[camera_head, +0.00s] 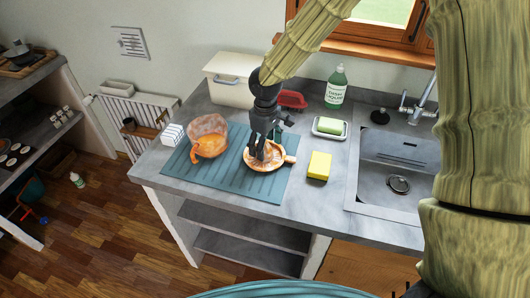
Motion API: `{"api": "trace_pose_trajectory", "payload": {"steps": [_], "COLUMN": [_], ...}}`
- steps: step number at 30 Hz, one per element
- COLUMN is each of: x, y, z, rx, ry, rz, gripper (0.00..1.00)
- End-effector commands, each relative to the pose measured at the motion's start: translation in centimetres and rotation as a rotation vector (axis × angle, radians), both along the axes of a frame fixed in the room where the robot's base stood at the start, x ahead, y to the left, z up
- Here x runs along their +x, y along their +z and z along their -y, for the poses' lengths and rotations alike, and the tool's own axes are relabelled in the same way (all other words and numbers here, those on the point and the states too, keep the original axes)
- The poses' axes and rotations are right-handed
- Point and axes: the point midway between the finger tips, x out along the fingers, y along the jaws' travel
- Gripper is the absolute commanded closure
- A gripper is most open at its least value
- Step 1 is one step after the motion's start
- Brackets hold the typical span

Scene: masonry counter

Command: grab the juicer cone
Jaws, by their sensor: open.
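A shallow orange-and-cream piece with a small knob or handle at its right, likely the juicer cone (281,161), lies on the blue-grey ribbed mat (225,180) on the counter. My black gripper (262,154) points down right over it, with the fingers open and their tips at or just above its middle. I cannot tell whether they touch it. The fingers hide part of its centre. A translucent orange jug-like vessel (209,143) stands to the left on the same mat.
A yellow sponge (319,166), a soap dish with green soap (329,127) and the sink (392,165) are to the right. A green bottle (335,88), a red object (292,100) and a cream bin (228,90) stand behind. The mat's front is clear.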

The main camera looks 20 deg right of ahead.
Motion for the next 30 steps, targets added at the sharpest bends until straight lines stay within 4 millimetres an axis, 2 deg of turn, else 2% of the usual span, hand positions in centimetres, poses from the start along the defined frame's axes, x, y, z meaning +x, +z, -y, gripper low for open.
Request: {"api": "trace_pose_trajectory", "payload": {"steps": [7, 16, 24, 30], "x": [0.0, 0.0, 0.0, 0.0], "y": [-1.9, -2.1, -2.1, -2.1], "z": [0.0, 0.0, 0.0, 0.0], "rx": [0.000, 0.000, 0.000, 0.000], "ry": [0.000, 0.000, 0.000, 0.000], "rz": [0.001, 0.003, 0.003, 0.003], "gripper": [0.29, 0.29, 0.79, 0.81]}}
